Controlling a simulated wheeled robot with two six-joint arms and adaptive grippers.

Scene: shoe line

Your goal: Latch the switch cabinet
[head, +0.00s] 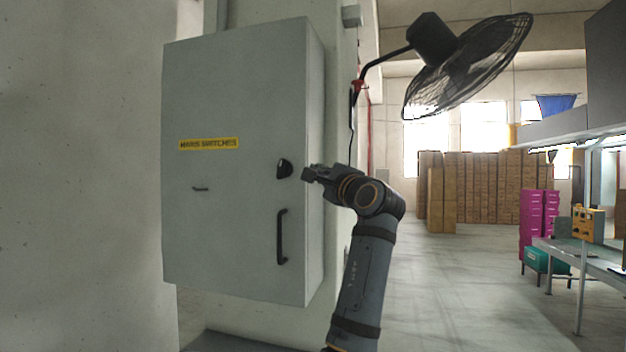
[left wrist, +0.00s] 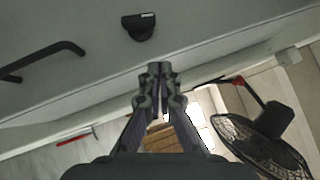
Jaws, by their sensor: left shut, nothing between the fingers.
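The grey switch cabinet (head: 230,90) hangs on a pillar, with a yellow "MAINS SWITCHES" label (head: 209,144) on its front. Its door looks shut. A black latch knob (head: 284,168) sits near the door's right edge, above a black bar handle (head: 282,237). My left gripper (head: 308,174) is shut and empty, just right of the knob in the head view, apparently apart from it. In the left wrist view the shut fingers (left wrist: 155,72) point at the cabinet, with the knob (left wrist: 139,27) ahead and the handle (left wrist: 42,58) to the left. My right gripper is out of view.
A black fan (head: 468,62) juts from the pillar at upper right, above my left arm; it also shows in the left wrist view (left wrist: 262,145). Cardboard boxes (head: 485,185), pink boxes (head: 538,215) and a workbench (head: 590,262) stand farther off at right. Open floor lies between.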

